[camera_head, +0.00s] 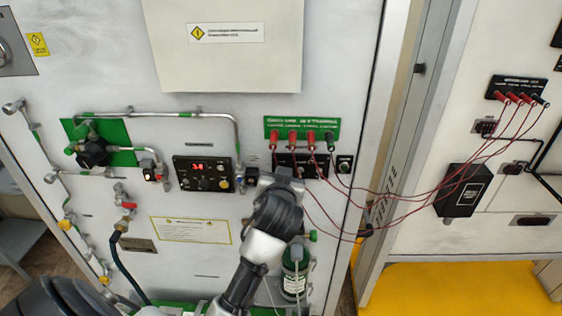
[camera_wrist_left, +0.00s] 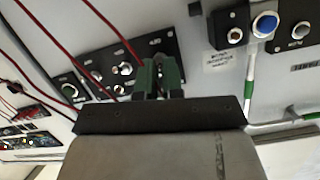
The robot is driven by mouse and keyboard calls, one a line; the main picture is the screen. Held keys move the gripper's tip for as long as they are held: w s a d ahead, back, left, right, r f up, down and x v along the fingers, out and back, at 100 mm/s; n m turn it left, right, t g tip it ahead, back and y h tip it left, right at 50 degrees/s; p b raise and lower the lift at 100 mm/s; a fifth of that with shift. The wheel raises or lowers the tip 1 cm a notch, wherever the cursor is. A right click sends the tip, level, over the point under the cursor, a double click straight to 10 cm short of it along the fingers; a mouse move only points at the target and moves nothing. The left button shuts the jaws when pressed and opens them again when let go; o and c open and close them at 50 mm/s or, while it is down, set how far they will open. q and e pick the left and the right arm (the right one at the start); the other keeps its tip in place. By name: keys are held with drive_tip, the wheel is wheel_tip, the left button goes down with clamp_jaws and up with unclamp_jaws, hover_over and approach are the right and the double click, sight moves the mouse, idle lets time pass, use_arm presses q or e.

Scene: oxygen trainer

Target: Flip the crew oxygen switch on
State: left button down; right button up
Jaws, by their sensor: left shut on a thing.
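A small black switch panel (camera_head: 322,164) is on the white wall, below a green label plate. In the left wrist view the panel (camera_wrist_left: 103,58) slants across the upper left, with silver switches and plug sockets. My left gripper (camera_head: 270,177) is at the left end of this panel in the head view. In the left wrist view its two dark green fingers (camera_wrist_left: 159,75) are close together at the panel's right part, shut on a switch. The switch lever is hidden by the fingers, so its position cannot be told. The lettering is too small to read. My right gripper is not in view.
Red wires (camera_head: 350,191) hang from the plugs beside the left arm. A black panel with a red display (camera_head: 205,174) is to the left. A blue button (camera_wrist_left: 265,25) is on the right in the wrist view. A green-labelled bottle (camera_head: 295,272) stands below.

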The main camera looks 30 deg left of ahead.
use_arm(q)
drive_tip(key=shift+w+r+g+h, duration=0.15)
drive_tip(key=shift+r+g+h, duration=0.25)
drive_tip(key=shift+g+h, duration=0.5)
drive_tip(key=shift+a+g, duration=0.1)
drive_tip(key=shift+g, duration=0.2)
drive_tip(key=c, duration=1.3)
unclamp_jaws()
drive_tip(key=shift+o, duration=0.2)
drive_tip(key=b+v, duration=0.2)
drive_tip(key=v, duration=0.8)
drive_tip(key=shift+s+d, duration=0.2)
drive_tip(key=shift+d, duration=0.05)
drive_tip(key=shift+r, duration=0.15)
